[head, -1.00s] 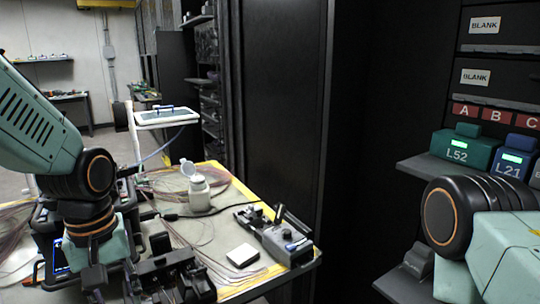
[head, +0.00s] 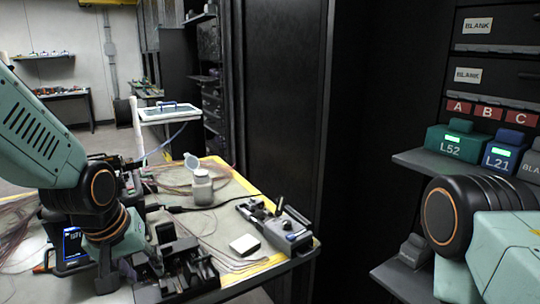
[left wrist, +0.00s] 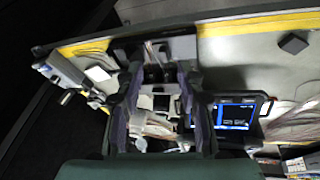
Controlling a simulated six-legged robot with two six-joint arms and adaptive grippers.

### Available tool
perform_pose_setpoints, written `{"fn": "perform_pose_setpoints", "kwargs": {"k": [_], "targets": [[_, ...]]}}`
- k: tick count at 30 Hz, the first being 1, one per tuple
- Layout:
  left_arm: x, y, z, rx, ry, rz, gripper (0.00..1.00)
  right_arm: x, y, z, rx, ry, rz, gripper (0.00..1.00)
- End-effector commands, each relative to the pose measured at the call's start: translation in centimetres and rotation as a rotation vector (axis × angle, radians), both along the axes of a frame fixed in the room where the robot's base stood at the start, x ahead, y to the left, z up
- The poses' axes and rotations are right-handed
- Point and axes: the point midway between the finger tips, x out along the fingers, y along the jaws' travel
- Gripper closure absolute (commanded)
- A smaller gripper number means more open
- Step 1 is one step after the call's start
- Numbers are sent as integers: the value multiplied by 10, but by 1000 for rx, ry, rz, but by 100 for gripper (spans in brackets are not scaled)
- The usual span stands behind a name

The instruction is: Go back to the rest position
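My left gripper (head: 108,274) points down over the left part of the work table in the head view. In the left wrist view its two fingers (left wrist: 160,90) stand apart, with no object seen held between them. Below and between them are black device parts (left wrist: 158,55). A black device with a blue screen (left wrist: 236,113) lies just right of the fingers; its screen also shows in the head view (head: 72,243), left of the gripper. My right arm enters the head view at the lower right, but its gripper is out of the picture.
A shelf at right carries a green L52 box (head: 452,146) and a blue L21 box (head: 502,154).

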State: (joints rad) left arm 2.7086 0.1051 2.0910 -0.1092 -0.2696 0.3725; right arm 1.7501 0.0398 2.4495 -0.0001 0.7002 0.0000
Motion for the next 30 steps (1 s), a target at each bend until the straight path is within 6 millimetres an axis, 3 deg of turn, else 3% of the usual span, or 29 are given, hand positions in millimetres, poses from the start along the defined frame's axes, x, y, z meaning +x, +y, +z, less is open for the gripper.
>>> {"fn": "perform_pose_setpoints", "kwargs": {"k": [5, 8, 11, 17, 21, 25, 30], "targets": [[-2, -6, -46, 29, -99, -94, 62, 0, 0, 0, 0, 0, 0, 69], [-17, -9, -86, 54, -124, -147, 62, 0, 0, 0, 0, 1, 0, 69], [-46, -9, -130, 83, -120, -194, 62, 0, 0, 0, 0, 1, 0, 69], [-126, -8, -205, 121, -30, -257, 62, 0, 0, 0, 0, 0, 0, 69], [-199, -8, -246, 119, 105, -275, 62, 0, 0, 0, 0, 1, 0, 69], [-259, -8, -270, 103, 243, -286, 62, 0, 0, 0, 0, 1, 0, 69], [-296, -9, -284, 91, 327, -293, 62, 0, 0, 0, 0, 1, 0, 69]]}}
